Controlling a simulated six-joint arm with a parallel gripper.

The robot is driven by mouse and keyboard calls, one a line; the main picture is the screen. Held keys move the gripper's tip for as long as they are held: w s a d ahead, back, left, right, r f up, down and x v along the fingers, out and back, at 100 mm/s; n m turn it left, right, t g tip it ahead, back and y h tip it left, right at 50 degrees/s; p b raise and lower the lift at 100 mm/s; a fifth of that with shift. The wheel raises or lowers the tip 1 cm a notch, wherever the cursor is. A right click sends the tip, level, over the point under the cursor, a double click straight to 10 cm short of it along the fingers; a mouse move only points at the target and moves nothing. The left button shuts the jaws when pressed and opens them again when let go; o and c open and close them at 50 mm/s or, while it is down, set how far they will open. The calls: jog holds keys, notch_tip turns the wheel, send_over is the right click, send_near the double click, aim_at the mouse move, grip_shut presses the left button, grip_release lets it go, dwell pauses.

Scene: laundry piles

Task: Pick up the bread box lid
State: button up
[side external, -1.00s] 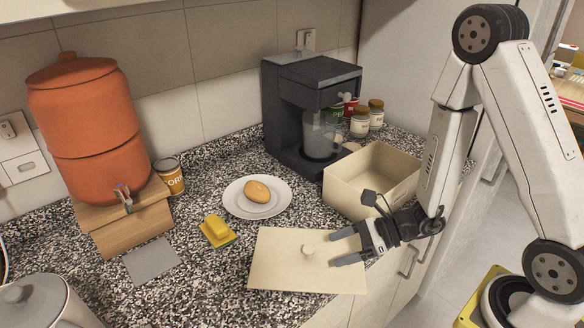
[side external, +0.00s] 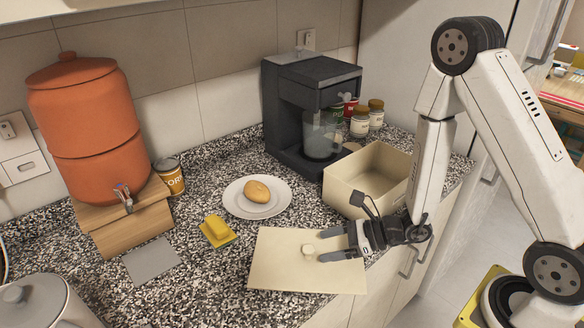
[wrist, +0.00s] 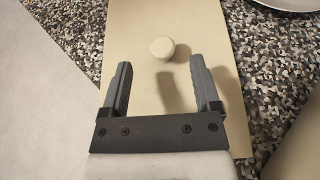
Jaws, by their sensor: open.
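The bread box lid (side external: 285,270) is a flat cream panel lying on the speckled counter near its front edge. Its small round knob (side external: 308,249) stands up from the middle; the knob also shows in the wrist view (wrist: 162,47). My gripper (side external: 338,245) is open over the right part of the lid, its fingers pointing at the knob. In the wrist view my gripper (wrist: 162,78) has one finger on each side, with the knob just beyond the fingertips and roughly centred between them. Nothing is held.
The open cream bread box (side external: 345,190) stands behind my gripper, before the black coffee machine (side external: 290,115). A plate (side external: 232,200) with a bread roll (side external: 257,192) and a yellow butter block (side external: 216,228) lie left of them. An orange dispenser (side external: 85,120) is farther left.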

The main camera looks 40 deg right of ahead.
aim_at(308, 249)
jog(key=shift+w+a, duration=0.1)
jog(key=shift+f+x, duration=0.25)
jog(key=shift+x, duration=2.25)
grip_shut()
